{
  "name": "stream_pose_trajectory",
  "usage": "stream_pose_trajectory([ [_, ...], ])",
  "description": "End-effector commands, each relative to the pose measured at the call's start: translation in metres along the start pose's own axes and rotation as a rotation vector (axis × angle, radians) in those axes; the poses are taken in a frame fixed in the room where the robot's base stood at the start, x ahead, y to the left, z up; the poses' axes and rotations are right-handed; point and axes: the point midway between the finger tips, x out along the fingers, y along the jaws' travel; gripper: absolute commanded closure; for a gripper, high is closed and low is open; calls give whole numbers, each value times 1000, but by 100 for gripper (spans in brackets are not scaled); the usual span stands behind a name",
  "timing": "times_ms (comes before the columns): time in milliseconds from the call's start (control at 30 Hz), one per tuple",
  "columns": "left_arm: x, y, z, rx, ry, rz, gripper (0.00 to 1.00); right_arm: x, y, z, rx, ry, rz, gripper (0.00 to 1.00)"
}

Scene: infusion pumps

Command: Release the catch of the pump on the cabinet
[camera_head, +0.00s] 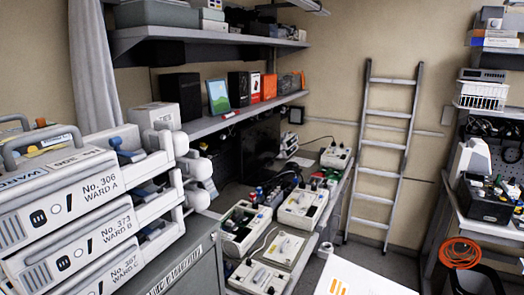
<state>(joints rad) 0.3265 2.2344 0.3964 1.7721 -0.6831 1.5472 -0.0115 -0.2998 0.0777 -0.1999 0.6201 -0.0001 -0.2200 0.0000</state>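Several white pumps stand stacked at the left of the head view. The top one is marked No. 306 WARD A (62,188), the one below it No. 373 WARD B (70,238), and a lower one No. 387 WARD C (85,277). Each has a grey carry handle or grey-edged front. Blue levers (124,149) show on the white side brackets, which carry rounded white knobs (197,165). A grey cabinet (190,265) with a lettered edge is beside and beneath the stack; the contact is hidden. I cannot tell the catch's state. Neither gripper is in view.
A workbench behind holds several opened cream-coloured devices (303,206). Shelves (215,124) hang above it. A ladder (385,150) leans on the back wall. At right are a loaded bench (485,222), an orange cable coil (460,252) and a dark bin. A white surface (365,280) is at bottom centre.

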Motion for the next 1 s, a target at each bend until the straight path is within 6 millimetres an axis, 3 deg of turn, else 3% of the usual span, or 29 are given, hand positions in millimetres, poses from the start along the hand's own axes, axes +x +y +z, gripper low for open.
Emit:
stream_pose_trajectory([
  [367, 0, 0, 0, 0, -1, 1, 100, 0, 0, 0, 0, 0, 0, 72],
  [1000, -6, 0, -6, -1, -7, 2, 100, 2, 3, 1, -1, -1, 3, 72],
])
